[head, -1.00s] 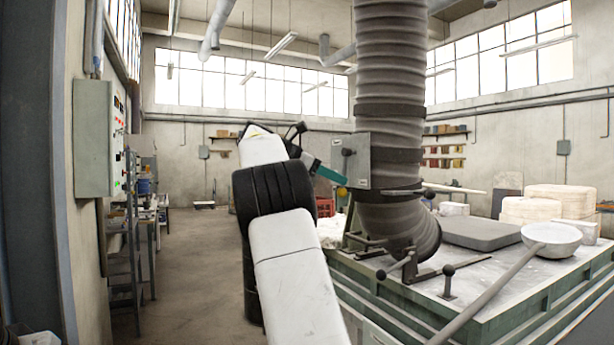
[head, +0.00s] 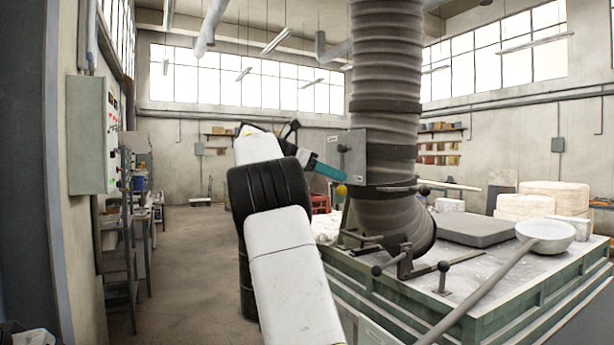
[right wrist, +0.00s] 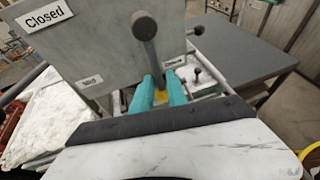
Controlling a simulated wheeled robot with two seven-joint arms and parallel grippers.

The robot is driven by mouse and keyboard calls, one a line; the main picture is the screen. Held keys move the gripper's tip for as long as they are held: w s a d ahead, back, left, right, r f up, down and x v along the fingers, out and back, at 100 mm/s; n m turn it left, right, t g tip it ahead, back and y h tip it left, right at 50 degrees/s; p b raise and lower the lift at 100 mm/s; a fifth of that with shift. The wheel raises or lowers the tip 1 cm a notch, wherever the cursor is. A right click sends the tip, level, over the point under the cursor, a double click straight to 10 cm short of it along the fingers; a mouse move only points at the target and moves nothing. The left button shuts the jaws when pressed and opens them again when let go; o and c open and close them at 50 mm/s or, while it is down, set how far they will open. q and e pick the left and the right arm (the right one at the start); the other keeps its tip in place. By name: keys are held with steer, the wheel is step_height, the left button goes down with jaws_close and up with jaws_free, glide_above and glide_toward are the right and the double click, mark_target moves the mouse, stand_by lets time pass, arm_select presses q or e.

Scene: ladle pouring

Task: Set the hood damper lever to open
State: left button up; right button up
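The damper box (head: 354,165) is a grey plate on the ribbed duct; it fills the upper left of the right wrist view (right wrist: 95,45). Its "Closed" label is at upper left, "Mid" lower, and a third, hard to read, lies right of the fingers. A dark round boss (right wrist: 144,25) sticks out of the plate. The lever's yellow knob (head: 342,190) is low on the box, and yellow shows between my teal fingertips. My right gripper (head: 335,174) has its fingers close together around the lever end, partly hiding it (right wrist: 160,90). My left gripper is not in view.
The green-sided table (head: 480,305) stands below the duct (head: 385,110). A ladle (head: 545,235) with a long handle, a grey slab (head: 475,228) and dark ball-ended levers (head: 443,267) are on it. The floor to the left is open.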

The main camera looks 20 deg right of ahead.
steer(key=shift+o, duration=0.8)
steer(key=v, duration=0.7)
steer(key=shift+a, duration=0.4)
steer(key=shift+r, duration=0.1)
